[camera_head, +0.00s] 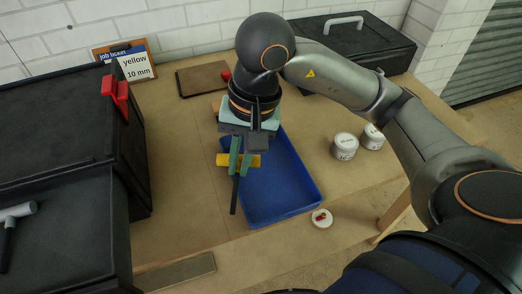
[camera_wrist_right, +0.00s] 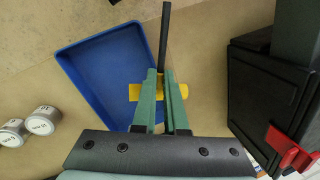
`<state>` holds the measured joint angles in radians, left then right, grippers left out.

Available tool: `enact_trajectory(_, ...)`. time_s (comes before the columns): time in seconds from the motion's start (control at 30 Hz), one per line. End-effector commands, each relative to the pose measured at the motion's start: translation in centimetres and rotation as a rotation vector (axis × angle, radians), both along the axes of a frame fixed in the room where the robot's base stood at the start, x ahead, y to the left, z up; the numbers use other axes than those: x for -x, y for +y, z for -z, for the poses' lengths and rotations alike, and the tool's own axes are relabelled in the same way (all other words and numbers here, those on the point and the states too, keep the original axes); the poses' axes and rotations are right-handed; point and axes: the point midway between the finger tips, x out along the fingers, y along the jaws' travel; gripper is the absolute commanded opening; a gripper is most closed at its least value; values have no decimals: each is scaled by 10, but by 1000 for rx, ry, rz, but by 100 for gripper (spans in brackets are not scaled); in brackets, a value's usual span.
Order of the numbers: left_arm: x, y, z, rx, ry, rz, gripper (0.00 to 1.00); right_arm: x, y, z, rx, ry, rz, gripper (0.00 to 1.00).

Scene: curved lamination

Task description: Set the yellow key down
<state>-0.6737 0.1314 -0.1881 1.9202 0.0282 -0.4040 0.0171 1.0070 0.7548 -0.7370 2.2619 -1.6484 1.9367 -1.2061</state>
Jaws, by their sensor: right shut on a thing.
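The yellow key (camera_head: 254,160) has a yellow cross handle and a long black shaft. My right gripper (camera_head: 240,163) is shut on it, with the green fingers on either side of the handle. In the head view the shaft points down and toward the front, near the left edge of the blue tray (camera_head: 290,205). In the right wrist view the yellow key (camera_wrist_right: 134,92) shows between the fingers of the right gripper (camera_wrist_right: 160,85), in front of the right part of the tray (camera_wrist_right: 85,62). The gap beneath it is hard to judge. My left gripper is not in view.
Black cases (camera_head: 60,125) with a red latch (camera_head: 115,95) stand at left, a grey-handled key (camera_head: 17,211) on one. Two white jars (camera_head: 344,146) and a small white dish (camera_head: 321,218) are right of the tray. A job ticket (camera_head: 134,66) reads "yellow 10 mm".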

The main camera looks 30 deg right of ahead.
Motion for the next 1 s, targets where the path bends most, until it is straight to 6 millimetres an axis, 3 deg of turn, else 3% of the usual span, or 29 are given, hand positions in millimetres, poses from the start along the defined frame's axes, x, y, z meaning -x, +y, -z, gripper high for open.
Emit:
enact_trajectory(0.17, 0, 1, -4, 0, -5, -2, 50, -29, -37, 20, 2, 6, 9, 0)
enact_trajectory(0.4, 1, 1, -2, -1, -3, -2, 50, -49, -60, 61, 0, 3, 1, 0)
enact_trajectory(0.67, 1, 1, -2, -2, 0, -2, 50, -57, -69, 75, -1, 2, 1, 0)
enact_trajectory(0.9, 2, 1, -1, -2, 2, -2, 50, -59, -71, 107, -2, 2, -1, 0)
enact_trajectory(1.0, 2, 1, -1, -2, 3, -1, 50, -60, -71, 109, -2, -2, -2, 0)
